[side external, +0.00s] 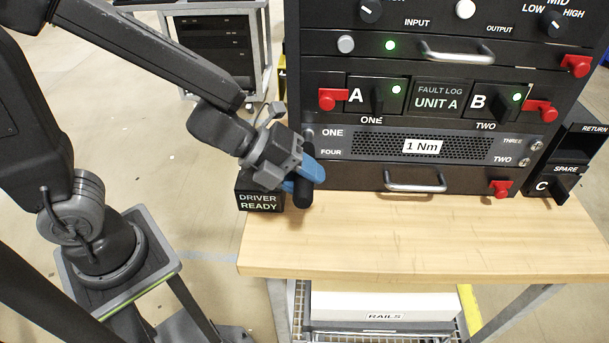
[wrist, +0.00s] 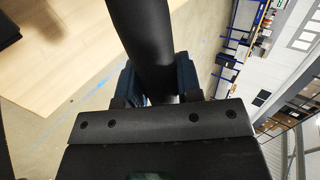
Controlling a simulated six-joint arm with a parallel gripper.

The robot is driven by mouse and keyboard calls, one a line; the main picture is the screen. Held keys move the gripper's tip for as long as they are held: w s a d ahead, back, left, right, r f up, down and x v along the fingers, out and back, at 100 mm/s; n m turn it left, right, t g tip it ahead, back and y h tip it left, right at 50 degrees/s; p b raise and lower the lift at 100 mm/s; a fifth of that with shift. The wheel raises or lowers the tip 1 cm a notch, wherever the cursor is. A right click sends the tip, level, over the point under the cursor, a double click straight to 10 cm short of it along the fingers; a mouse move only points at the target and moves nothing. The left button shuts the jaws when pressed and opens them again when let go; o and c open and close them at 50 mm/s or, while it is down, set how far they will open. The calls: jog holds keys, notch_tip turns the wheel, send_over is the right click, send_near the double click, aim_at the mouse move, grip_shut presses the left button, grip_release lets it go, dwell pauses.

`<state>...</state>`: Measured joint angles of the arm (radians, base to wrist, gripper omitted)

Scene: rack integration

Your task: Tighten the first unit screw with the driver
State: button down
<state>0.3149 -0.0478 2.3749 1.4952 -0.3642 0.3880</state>
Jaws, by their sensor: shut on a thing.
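My gripper (side external: 308,172) has blue fingers and is shut on the black driver (side external: 302,193), in front of the rack's lower left. In the wrist view the driver (wrist: 141,35) is a thick dark cylinder between the blue fingers (wrist: 160,84). The perforated unit panel (side external: 378,145) is marked 1 Nm, with labels ONE and FOUR at its left and THREE and TWO at its right. Two screws (side external: 536,145) show at its right end. I cannot tell whether the driver touches the panel.
The black "DRIVER READY" box (side external: 258,201) stands on the wooden bench (side external: 400,235), just below my gripper. Modules A and B with red latches (side external: 333,99) sit above the panel. A handled drawer (side external: 415,186) is below it. A RETURN/SPARE bin (side external: 580,150) stands right. The bench front is clear.

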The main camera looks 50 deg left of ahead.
jog(key=shift+w, duration=0.1)
jog(key=s+d, duration=0.5)
dwell(0.8)
jog(key=shift+w+a, duration=2.5)
jog(key=shift+a, duration=0.05)
dwell(2.1)
dwell(0.5)
